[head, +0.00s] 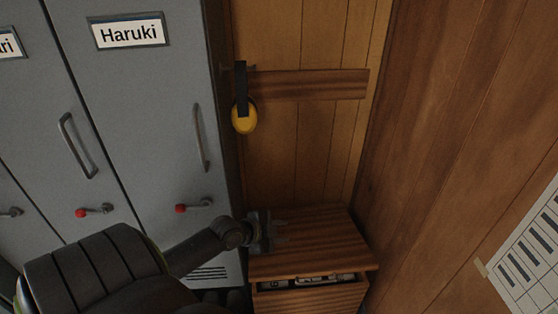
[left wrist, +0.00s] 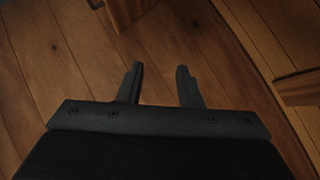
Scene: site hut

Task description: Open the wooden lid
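The wooden lid (head: 325,238) lies over a wooden box (head: 312,299) in the lower middle of the head view. A narrow dark gap shows under the lid's front edge, with small pale items (head: 315,280) inside. I cannot tell whether the lid is tilted. My left gripper (head: 281,231) is over the left part of the lid in the head view; whether it touches is unclear. In the left wrist view the two fingers of my left gripper (left wrist: 160,72) stand apart with nothing between them, in front of wooden planks. My right gripper is not in view.
Grey lockers (head: 150,120) with handles and red-tipped latches stand left of the box. A yellow ear defender (head: 244,118) hangs from a wooden rail (head: 310,84) on the plank wall behind. A wooden wall (head: 450,130) closes the right side, with a paper chart (head: 530,245) on it.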

